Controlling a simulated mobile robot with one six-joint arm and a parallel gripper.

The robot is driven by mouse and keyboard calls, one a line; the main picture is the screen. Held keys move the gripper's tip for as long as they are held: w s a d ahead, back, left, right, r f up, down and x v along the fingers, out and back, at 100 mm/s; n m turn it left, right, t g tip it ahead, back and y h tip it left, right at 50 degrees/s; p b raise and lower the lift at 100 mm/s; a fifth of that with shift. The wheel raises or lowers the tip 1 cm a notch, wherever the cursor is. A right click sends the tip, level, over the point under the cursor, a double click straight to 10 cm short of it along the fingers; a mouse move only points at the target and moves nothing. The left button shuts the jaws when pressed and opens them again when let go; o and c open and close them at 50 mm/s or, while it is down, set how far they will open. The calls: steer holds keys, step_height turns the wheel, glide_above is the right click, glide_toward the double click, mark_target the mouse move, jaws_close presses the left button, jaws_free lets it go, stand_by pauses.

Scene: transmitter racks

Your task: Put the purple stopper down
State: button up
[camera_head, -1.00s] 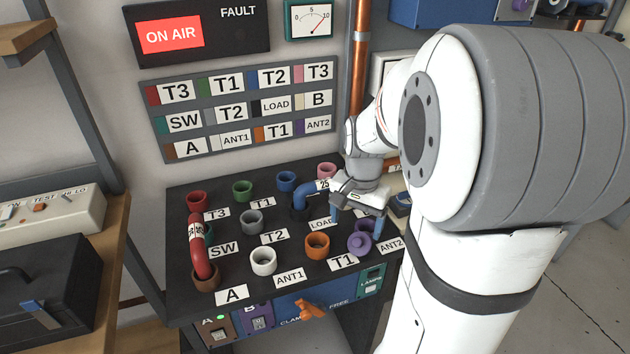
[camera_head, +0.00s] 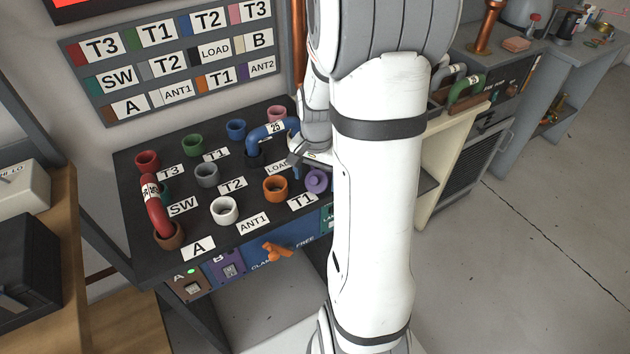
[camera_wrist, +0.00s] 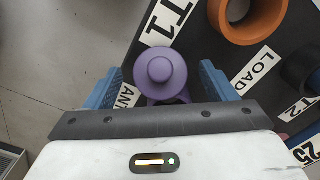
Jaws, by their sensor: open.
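The purple stopper (camera_head: 316,181) is at the board's right end, partly behind my arm in the head view. In the wrist view the round-knobbed stopper (camera_wrist: 160,72) lies between the two blue fingers of my gripper (camera_wrist: 162,80). The fingers are spread, with a gap on both sides of it. More purple, apparently a socket, shows at its lower edge; I cannot tell whether the stopper sits in it or beside it. The ANT2 label is mostly hidden. In the head view one blue fingertip shows left of the stopper.
The black board (camera_head: 190,238) holds several coloured sockets, with the orange one (camera_head: 275,188) closest to the stopper. A blue link (camera_head: 268,133) and a red link (camera_head: 154,205) stand on it. An orange handle (camera_head: 275,252) juts from the front. Open floor lies to the right.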

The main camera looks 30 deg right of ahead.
steer(key=shift+c, duration=0.5)
steer(key=c, duration=1)
